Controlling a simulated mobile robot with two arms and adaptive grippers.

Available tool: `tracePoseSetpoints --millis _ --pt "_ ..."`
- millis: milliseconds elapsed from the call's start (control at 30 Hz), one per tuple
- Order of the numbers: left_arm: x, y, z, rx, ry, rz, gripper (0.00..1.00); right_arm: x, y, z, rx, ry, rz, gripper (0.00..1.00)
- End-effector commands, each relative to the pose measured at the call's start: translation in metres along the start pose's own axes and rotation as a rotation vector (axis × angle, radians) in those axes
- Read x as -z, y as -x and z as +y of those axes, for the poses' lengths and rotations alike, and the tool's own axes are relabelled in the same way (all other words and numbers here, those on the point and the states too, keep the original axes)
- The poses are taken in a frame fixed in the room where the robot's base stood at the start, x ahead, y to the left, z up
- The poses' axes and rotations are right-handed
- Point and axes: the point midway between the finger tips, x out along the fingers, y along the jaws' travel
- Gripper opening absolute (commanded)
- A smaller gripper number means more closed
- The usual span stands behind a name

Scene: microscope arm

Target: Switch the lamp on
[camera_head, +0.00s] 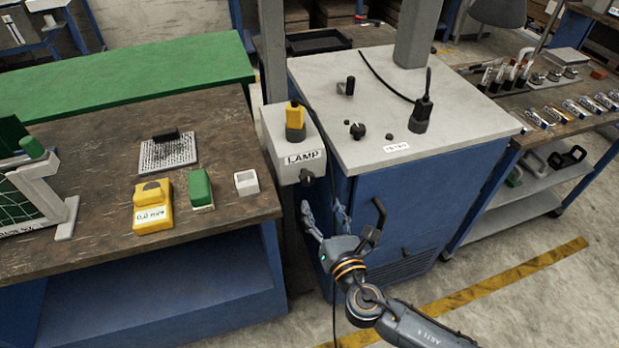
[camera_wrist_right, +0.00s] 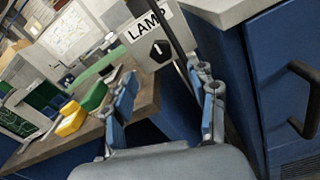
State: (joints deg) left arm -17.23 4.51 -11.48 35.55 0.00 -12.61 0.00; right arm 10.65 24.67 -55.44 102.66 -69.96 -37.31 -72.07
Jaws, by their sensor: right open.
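The lamp box (camera_head: 282,140) is a light grey box labelled LAMP, beside the blue cabinet, with a yellow and dark part (camera_head: 295,118) on its top. A black knob (camera_head: 306,177) sits on its front face below the label. In the right wrist view the knob (camera_wrist_right: 159,50) shows a light pointer mark, ahead of the fingers. My right gripper (camera_head: 323,212) is open and empty, below the knob and apart from it. It also shows in the right wrist view (camera_wrist_right: 163,80). My left gripper is not in view.
The blue cabinet (camera_head: 420,215) with a dark handle (camera_head: 375,222) stands close to the right of my gripper. A wooden workbench (camera_head: 100,215) on the left holds a yellow meter (camera_head: 153,207), a green block (camera_head: 199,188) and a small white box (camera_head: 246,182). Floor is open at lower right.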

Motion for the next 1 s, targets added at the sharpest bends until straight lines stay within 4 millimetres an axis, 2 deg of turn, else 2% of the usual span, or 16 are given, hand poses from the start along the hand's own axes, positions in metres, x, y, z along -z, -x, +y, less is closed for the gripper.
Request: tracePoseSetpoints --millis 33,200,433,600,900,1000 --pt "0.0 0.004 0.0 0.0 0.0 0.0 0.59 -0.003 -0.013 0.001 0.0 -0.001 -0.002 0.57" --pt "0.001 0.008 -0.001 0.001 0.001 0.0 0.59 -0.002 -0.05 0.001 0.001 -0.002 -0.001 0.57" --pt "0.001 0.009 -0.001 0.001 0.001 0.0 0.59 0.0 -0.086 0.0 0.001 -0.003 0.001 0.57" --pt "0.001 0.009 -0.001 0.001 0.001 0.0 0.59 0.001 -0.097 -0.001 0.002 -0.003 0.002 0.57" --pt "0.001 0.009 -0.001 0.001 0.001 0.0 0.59 0.001 -0.099 -0.001 0.001 -0.004 0.002 0.57" --pt "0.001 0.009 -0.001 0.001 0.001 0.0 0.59 0.001 -0.099 -0.001 0.001 -0.004 0.002 0.37"
